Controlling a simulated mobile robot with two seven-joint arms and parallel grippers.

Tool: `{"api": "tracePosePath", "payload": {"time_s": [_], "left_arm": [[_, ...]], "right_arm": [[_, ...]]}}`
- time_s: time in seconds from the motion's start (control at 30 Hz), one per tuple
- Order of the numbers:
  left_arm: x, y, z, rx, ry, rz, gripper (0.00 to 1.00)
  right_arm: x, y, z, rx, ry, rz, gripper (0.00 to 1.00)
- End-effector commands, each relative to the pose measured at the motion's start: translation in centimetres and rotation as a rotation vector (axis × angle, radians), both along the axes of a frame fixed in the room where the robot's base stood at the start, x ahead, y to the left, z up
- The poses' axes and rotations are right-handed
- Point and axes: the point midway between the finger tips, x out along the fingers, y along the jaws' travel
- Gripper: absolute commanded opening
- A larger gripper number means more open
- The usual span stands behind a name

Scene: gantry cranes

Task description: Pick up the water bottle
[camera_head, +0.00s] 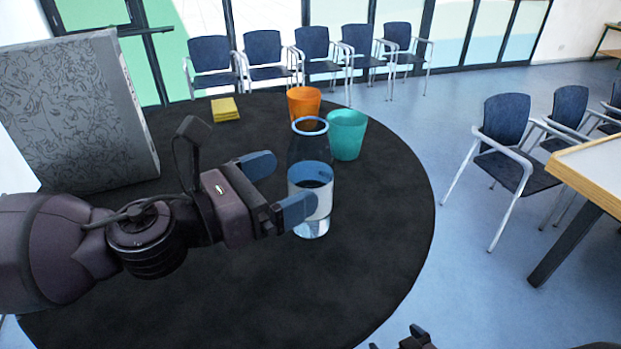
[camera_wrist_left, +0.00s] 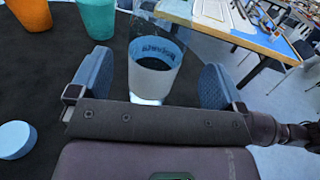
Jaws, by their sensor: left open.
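The clear water bottle (camera_head: 311,207) stands upright on the round black table, with a blue ring at its mouth and a pale band around its lower part. My left gripper (camera_head: 290,184) reaches in from the left, open, at the bottle's side. One finger overlaps the bottle's lower part in the head view. In the left wrist view, the bottle (camera_wrist_left: 153,76) shows between the two spread blue fingers of my left gripper (camera_wrist_left: 157,82), with gaps on both sides. Only a dark piece, perhaps of my right arm, shows at the bottom edge of the head view; no right fingers are visible.
A teal cup (camera_head: 346,135) and an orange cup (camera_head: 303,102) stand close behind the bottle. A yellow stack (camera_head: 225,109) and a large grey patterned box (camera_head: 75,110) are farther left. A light blue disc (camera_wrist_left: 16,139) lies on the table (camera_head: 395,210). The table's right side is clear.

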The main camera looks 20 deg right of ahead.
Motion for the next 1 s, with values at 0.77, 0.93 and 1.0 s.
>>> {"api": "tracePosePath", "payload": {"time_s": [0.77,0.93,1.0], "left_arm": [[1.8,-5.1,-0.6,-0.001,0.002,0.001,0.95],[1.8,-5.0,-0.6,-0.001,0.002,0.001,0.86],[1.8,-5.0,-0.6,-0.001,0.002,0.001,0.76]], "right_arm": [[-0.2,0.1,0.8,0.004,0.008,-0.003,0.95],[-0.3,0.1,0.8,0.005,0.010,-0.004,0.95],[-0.3,0.1,0.8,0.005,0.010,-0.004,0.95]]}}
